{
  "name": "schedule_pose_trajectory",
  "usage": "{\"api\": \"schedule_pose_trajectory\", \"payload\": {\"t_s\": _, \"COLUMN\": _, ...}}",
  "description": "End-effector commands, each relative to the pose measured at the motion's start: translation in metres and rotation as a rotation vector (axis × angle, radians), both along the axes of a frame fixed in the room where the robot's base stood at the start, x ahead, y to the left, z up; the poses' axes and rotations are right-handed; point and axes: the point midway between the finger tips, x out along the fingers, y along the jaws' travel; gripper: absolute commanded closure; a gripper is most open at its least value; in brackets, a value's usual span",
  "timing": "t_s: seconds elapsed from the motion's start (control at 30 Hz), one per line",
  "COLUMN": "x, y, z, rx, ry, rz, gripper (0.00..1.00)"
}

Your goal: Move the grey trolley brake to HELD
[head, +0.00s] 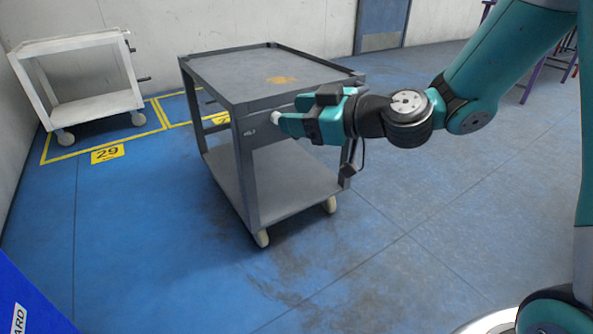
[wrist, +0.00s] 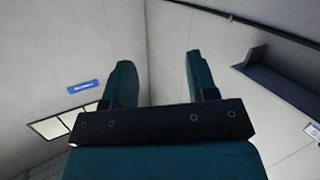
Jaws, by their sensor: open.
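The grey trolley (head: 268,62) stands in the middle of the head view, with a flat top, a lower shelf and pale castors. Small pale lettering (head: 250,133), too small to read surely, is on its near upper panel. A small whitish knob (head: 275,117), perhaps the brake's, shows at my fingertips; the rest of the brake is hidden or cannot be made out. My gripper (head: 283,123) is at that panel, pointing left; I cannot tell whether it touches. In the wrist view my gripper (wrist: 163,80) is open, with nothing visible between its fingers.
A white trolley (head: 80,80) stands at the left wall in yellow floor lines, near a yellow "29" floor label (head: 107,154). A blue object (head: 25,300) is at bottom left. Purple legs (head: 535,75) stand at far right. The blue floor around the grey trolley is clear.

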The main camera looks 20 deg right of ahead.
Motion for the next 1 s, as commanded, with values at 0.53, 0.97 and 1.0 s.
{"api": "schedule_pose_trajectory", "payload": {"t_s": 0.53, "x": 0.071, "y": -0.111, "z": -0.182, "rx": -0.054, "ry": -0.259, "rz": -0.462, "gripper": 0.47}}
{"api": "schedule_pose_trajectory", "payload": {"t_s": 0.97, "x": 0.136, "y": -0.092, "z": -0.174, "rx": -0.06, "ry": -0.268, "rz": -0.468, "gripper": 0.47}}
{"api": "schedule_pose_trajectory", "payload": {"t_s": 1.0, "x": 0.144, "y": -0.088, "z": -0.175, "rx": -0.059, "ry": -0.267, "rz": -0.467, "gripper": 0.47}}
